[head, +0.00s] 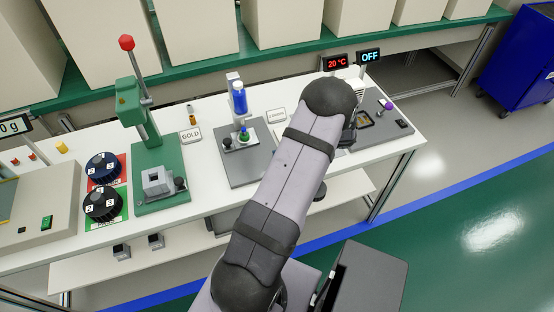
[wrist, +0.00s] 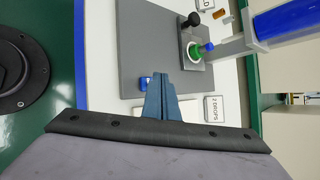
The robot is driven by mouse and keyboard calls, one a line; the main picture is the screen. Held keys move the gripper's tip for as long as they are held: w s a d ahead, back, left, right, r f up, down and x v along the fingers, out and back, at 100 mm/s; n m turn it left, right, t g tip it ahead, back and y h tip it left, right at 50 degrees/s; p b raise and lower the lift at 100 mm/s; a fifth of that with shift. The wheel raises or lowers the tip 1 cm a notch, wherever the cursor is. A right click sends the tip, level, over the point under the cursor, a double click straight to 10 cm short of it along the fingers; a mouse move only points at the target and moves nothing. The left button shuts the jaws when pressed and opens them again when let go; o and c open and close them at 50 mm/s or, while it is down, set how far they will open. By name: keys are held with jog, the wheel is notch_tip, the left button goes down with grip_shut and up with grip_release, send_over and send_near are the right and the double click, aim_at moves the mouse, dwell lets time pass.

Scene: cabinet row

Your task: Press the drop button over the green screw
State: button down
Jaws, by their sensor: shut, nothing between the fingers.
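The drop station has a grey plate (head: 237,174) with a blue bottle (head: 239,100) held upright on a stand. The green screw (head: 244,134) sits below the bottle on a small metal block; it also shows in the wrist view (wrist: 197,51). A small blue button-like piece (wrist: 145,84) lies at the edge of the grey plate (wrist: 145,40) in the wrist view. My gripper (wrist: 161,76) is shut and empty, its tips over the plate edge just right of that blue piece. I cannot tell if it touches. My arm hides the gripper in the head view.
A "2 DROPS" sign (wrist: 213,108) stands right of my gripper. A black knob (wrist: 191,19) is beside the green screw. A green press (head: 155,170) and a GOLD sign (head: 191,135) stand left of the station.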

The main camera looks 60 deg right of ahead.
jog(key=shift+r+p, duration=1.45)
jog(key=shift+r, duration=0.95)
dwell(0.8)
notch_tip(320, 180, up, 4)
jog(key=p, duration=0.5)
jog(key=shift+f, duration=0.1)
jog(key=shift+f, duration=0.1)
jog(key=shift+f+b, duration=2.95)
jog(key=shift+f, duration=1.35)
jog(key=shift+f, duration=0.1)
jog(key=shift+f+b, duration=0.35)
jog(key=shift+b, duration=0.15)
